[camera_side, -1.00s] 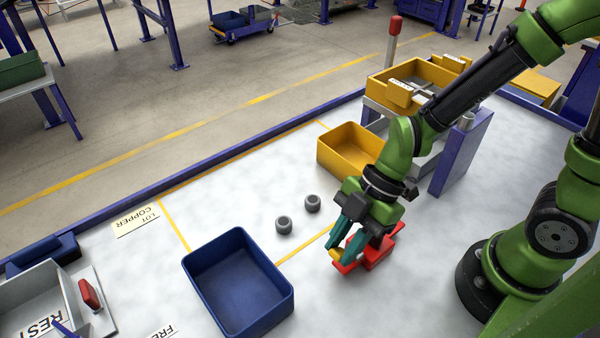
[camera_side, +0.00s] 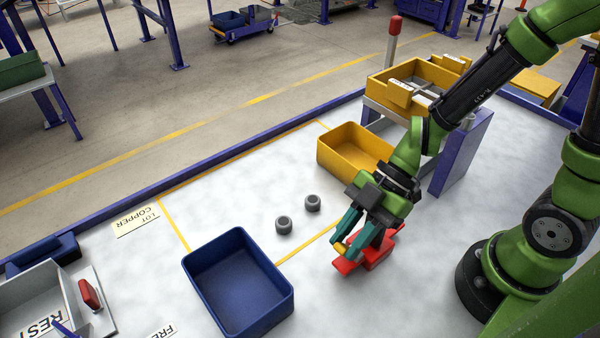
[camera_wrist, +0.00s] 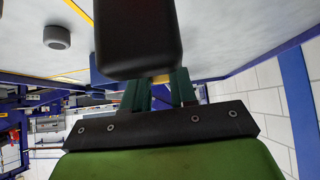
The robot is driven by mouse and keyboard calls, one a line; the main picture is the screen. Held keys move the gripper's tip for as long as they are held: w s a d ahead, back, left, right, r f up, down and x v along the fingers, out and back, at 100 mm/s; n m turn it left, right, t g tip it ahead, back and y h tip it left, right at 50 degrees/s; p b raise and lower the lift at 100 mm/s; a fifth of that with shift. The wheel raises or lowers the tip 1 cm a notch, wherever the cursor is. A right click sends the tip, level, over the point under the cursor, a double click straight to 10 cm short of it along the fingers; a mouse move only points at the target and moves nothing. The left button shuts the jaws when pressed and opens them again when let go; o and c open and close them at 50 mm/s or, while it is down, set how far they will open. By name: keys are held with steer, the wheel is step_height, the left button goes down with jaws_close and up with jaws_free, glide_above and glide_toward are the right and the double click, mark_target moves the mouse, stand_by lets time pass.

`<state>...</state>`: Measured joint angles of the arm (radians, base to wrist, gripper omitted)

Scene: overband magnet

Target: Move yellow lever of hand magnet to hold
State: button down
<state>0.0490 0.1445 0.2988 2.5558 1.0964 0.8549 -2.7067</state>
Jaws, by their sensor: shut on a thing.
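The red hand magnet (camera_side: 378,257) lies on the white table, right of the blue bin, partly hidden by my gripper. Its yellow lever (camera_side: 341,248) shows at the tips of my gripper (camera_side: 350,245). My gripper's teal fingers are shut on the lever from above, and the wrist is tilted. In the wrist view a bit of yellow (camera_wrist: 162,78) shows between the teal fingers (camera_wrist: 160,88). A dark block in front hides most of the magnet there. I cannot read the lever's exact position.
Two grey rings (camera_side: 298,213) lie on the table left of the magnet. A blue bin (camera_side: 186,268) stands at the front, a yellow bin (camera_side: 322,158) behind. A stand (camera_side: 465,150) carries a yellow tray. A grey REST tray (camera_side: 108,325) is at far left.

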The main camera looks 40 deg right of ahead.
steer(key=c, duration=0.9)
jaws_free()
steer(key=shift+r, duration=0.1)
steer(key=v, duration=1.6)
steer(key=shift+d+r, duration=0.3)
